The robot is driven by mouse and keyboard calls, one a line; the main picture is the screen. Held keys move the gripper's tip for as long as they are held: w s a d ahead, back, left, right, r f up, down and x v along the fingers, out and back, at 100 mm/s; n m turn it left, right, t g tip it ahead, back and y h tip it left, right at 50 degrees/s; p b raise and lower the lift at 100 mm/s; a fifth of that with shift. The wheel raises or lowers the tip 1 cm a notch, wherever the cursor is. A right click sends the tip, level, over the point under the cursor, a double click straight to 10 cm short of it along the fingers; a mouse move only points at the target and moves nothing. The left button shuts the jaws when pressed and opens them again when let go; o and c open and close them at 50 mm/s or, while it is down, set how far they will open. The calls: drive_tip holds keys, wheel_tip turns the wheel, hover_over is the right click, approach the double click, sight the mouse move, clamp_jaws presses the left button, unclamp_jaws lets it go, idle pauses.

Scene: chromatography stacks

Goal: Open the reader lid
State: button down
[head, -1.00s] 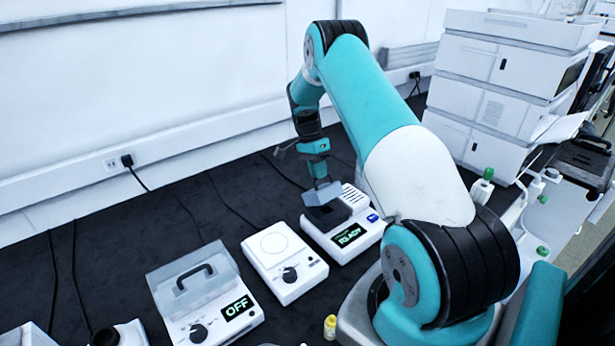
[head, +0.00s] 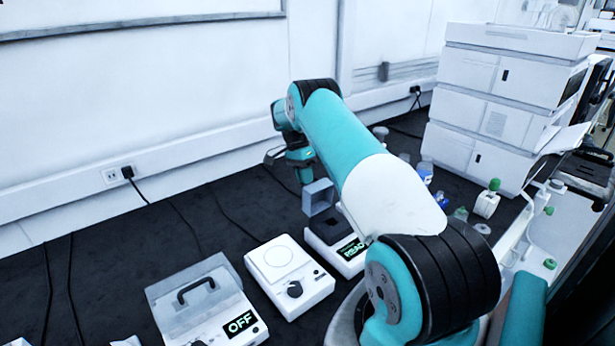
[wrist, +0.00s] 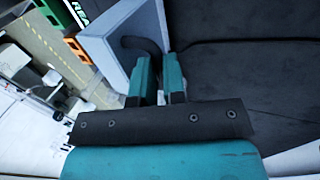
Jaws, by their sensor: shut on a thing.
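The reader (head: 338,252) is a white box with a green-lettered display (head: 353,249), partly hidden behind my arm. Its blue-grey lid (head: 320,197) stands raised, roughly upright, at the back of a dark well on top. My gripper (head: 303,172) is behind the lid in the head view. In the wrist view my gripper (wrist: 159,80) has its teal fingers shut on the dark curved lid handle (wrist: 143,43), beside the grey-blue lid panel (wrist: 108,42). The fingertips are partly hidden in the head view.
A white device with a dial (head: 290,278) stands left of the reader. Farther left is a box with a clear lid and an OFF display (head: 238,323). Bottles (head: 487,200) and the white chromatography stack (head: 500,100) are at right. Cables lie on the dark bench behind.

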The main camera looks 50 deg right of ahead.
drive_tip(key=shift+w+d, duration=0.1)
drive_tip(key=shift+w, duration=0.05)
idle(0.3)
drive_tip(key=c, duration=1.2)
unclamp_jaws()
wheel_tip(320, 180, up, 20)
drive_tip(key=p, duration=1.6)
